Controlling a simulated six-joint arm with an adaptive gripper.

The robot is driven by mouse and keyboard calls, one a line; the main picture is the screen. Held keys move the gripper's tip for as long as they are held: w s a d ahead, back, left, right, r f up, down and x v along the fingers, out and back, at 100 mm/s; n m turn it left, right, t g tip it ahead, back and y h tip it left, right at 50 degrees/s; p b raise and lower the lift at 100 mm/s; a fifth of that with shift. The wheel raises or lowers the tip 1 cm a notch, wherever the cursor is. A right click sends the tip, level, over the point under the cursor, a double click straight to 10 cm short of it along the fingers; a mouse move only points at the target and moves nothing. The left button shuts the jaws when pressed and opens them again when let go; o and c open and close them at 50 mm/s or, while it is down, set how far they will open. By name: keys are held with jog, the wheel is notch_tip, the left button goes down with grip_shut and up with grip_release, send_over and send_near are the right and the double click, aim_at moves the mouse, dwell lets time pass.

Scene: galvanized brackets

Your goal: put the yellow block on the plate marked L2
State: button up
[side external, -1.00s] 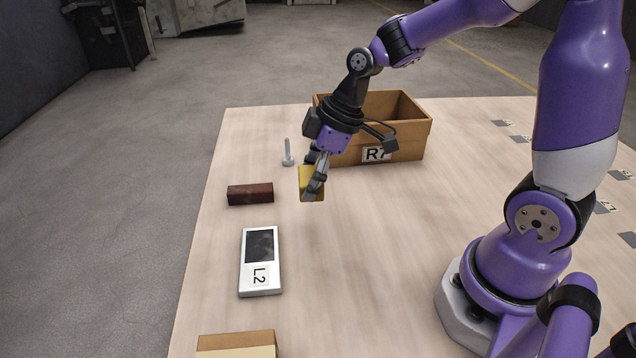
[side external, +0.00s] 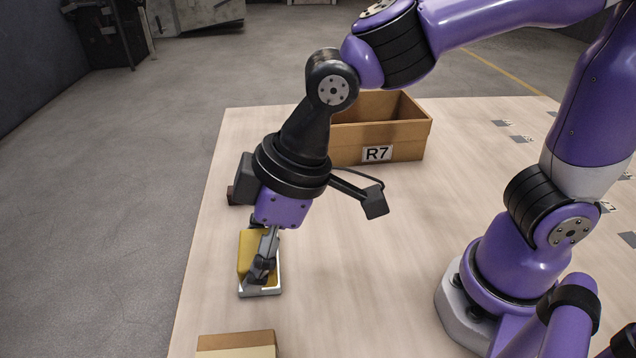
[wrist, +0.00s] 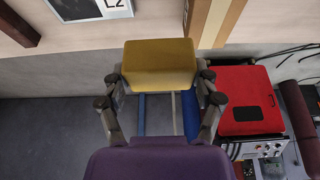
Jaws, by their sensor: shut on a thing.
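The yellow block (side external: 246,250) is held between the fingers of my gripper (side external: 262,268), which is shut on it. In the side view the block overlaps the white plate marked L2 (side external: 262,292), covering most of it and its label. In the wrist view the block (wrist: 160,62) sits between the fingertips, and the plate (wrist: 90,8) shows apart from it at the upper left, with part of its L2 label visible. The block appears to be held above the table; the exact gap to the plate cannot be told.
A cardboard box marked R7 (side external: 377,140) stands at the back. A dark brown block (side external: 231,195) is mostly hidden behind my gripper. Another cardboard box (side external: 236,345) is at the front edge of view. The table right of the plate is clear.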

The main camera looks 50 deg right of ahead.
jog(key=w+d+f, duration=0.2)
jog(key=w, duration=0.1)
jog(key=w+d+f, duration=0.4)
jog(key=w, duration=0.1)
jog(key=shift+w+d+f, duration=0.2)
jog(key=shift+w+f, duration=0.1)
jog(key=shift+f, duration=1.95)
jog(key=o, duration=1.2)
jog(key=shift+f, duration=0.15)
jog(key=shift+o, duration=0.2)
jog(key=v, duration=1.2)
jog(key=s+d+r+m+t+h, duration=0.2)
jog(key=s+d+r+m+h, duration=0.1)
jog(key=s+d+m, duration=0.6)
jog(key=shift+d+r, duration=0.5)
jog(key=shift+d, duration=0.05)
